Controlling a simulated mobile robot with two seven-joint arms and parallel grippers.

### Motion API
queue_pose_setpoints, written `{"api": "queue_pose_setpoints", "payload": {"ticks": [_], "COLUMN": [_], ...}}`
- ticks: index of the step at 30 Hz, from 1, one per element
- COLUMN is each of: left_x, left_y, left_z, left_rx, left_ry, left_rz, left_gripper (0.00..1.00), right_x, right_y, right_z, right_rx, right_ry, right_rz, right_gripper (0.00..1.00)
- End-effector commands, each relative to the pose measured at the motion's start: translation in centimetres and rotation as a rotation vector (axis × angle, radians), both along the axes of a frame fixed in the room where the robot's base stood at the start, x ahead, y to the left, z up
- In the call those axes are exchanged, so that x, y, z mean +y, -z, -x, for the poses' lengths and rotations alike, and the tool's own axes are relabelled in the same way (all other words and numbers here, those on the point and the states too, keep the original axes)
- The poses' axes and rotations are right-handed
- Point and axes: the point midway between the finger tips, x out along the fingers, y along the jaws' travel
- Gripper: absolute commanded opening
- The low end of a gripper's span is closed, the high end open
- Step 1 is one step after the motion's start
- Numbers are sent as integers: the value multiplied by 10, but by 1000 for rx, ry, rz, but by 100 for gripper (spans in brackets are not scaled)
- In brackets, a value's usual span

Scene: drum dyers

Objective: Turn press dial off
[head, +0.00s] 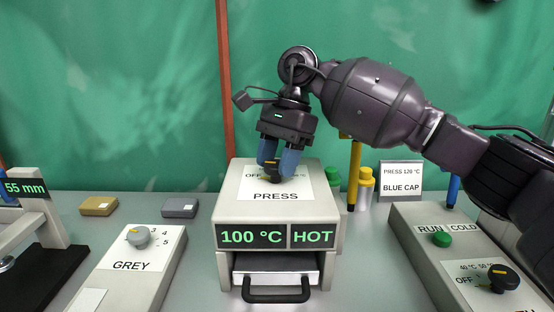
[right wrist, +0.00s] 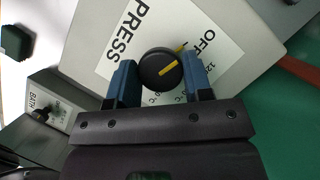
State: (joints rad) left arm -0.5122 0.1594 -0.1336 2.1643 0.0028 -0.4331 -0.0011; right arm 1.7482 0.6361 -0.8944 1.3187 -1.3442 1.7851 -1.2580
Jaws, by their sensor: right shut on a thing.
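The press (head: 265,207) is a pale box in the middle of the head view, with a green-lit display reading 100 °C and HOT. Its black press dial (right wrist: 160,68) has a yellow pointer line and sits on a white plate marked PRESS and OFF. In the right wrist view the line slants toward the right edge, near the OFF side; I cannot tell its exact setting. My right gripper (head: 273,164) comes down from above with its blue fingers on both sides of the dial, shut on it. The fingers partly hide the dial in the head view. My left gripper is not in view.
A grey box with a dial (head: 137,237) stands at left. A box with RUN, COLD and a black dial (head: 503,278) stands at right. Bottles with yellow and green caps (head: 364,185) and a BLUE CAP sign (head: 401,182) are behind. The press drawer handle (head: 276,296) sticks out in front.

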Motion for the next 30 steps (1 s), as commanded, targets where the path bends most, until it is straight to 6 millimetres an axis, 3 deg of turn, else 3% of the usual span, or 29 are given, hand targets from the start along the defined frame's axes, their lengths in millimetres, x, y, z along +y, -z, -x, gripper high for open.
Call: {"api": "queue_pose_setpoints", "payload": {"ticks": [1, 2, 6, 17, 30], "left_x": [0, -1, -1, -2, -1], "left_y": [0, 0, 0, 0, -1], "left_z": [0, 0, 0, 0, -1], "left_rx": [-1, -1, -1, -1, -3], "left_ry": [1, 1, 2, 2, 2], "left_rz": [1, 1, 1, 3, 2], "left_gripper": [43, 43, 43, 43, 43], "right_x": [0, 0, 0, -1, -19], "right_y": [-1, -1, -1, -4, -70], "right_z": [0, 0, 0, -1, -20], "right_rx": [-2, -2, -2, -1, -4], "right_ry": [0, 0, -1, 0, 2], "right_rz": [-1, -1, 0, 0, -1], "right_gripper": [22, 49, 71, 71, 71]}}
